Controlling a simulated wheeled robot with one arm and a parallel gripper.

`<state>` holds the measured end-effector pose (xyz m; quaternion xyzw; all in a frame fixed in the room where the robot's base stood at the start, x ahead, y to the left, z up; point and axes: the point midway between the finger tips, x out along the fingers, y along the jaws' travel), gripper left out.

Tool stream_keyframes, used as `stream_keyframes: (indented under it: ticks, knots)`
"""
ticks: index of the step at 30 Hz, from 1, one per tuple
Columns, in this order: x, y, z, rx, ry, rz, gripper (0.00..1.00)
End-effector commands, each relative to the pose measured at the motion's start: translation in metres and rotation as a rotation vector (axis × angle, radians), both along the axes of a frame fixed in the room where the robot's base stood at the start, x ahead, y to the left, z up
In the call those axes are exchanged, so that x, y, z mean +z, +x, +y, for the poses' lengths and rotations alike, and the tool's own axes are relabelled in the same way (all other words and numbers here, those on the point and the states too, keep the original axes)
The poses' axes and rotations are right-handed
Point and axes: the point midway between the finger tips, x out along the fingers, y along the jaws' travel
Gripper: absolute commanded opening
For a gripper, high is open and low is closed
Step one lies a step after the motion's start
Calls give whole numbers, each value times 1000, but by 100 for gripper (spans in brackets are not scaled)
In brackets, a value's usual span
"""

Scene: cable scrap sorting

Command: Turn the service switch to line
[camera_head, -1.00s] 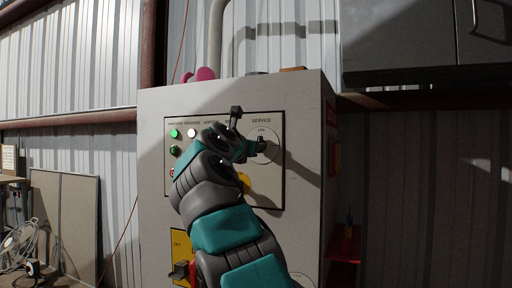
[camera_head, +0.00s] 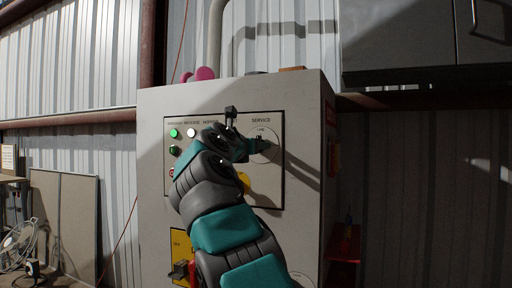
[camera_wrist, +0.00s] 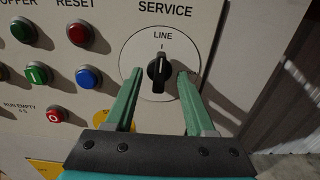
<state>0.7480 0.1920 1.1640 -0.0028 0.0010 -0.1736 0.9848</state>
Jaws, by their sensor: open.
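The service switch is a black knob (camera_wrist: 158,72) on a round white dial (camera_wrist: 127,52), under the words SERVICE and LINE. In the wrist view the knob stands about upright, with its upper end toward the LINE mark. My gripper (camera_wrist: 160,75) is open, one green finger on each side of the knob. A gap shows on both sides, wider on the right. How deep the fingertips reach around the knob I cannot tell. In the head view the dial (camera_head: 267,132) is partly hidden by my gripper (camera_head: 262,147).
Left of the dial are several coloured push buttons, among them a red one (camera_wrist: 75,34) and a blue one (camera_wrist: 88,77). The grey cabinet (camera_head: 305,220) carries the panel. A red shelf (camera_head: 345,245) is at its right. A dark wall cabinet (camera_head: 410,40) hangs at upper right.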

Motion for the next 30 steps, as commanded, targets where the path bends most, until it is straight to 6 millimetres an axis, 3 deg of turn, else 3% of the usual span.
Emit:
stream_keyframes:
  ticks: [7, 30]
  knots:
    - [1, -4, 1, 1, 0, -1, 55]
    - [0, -64, 23, 0, 0, 0, 55]
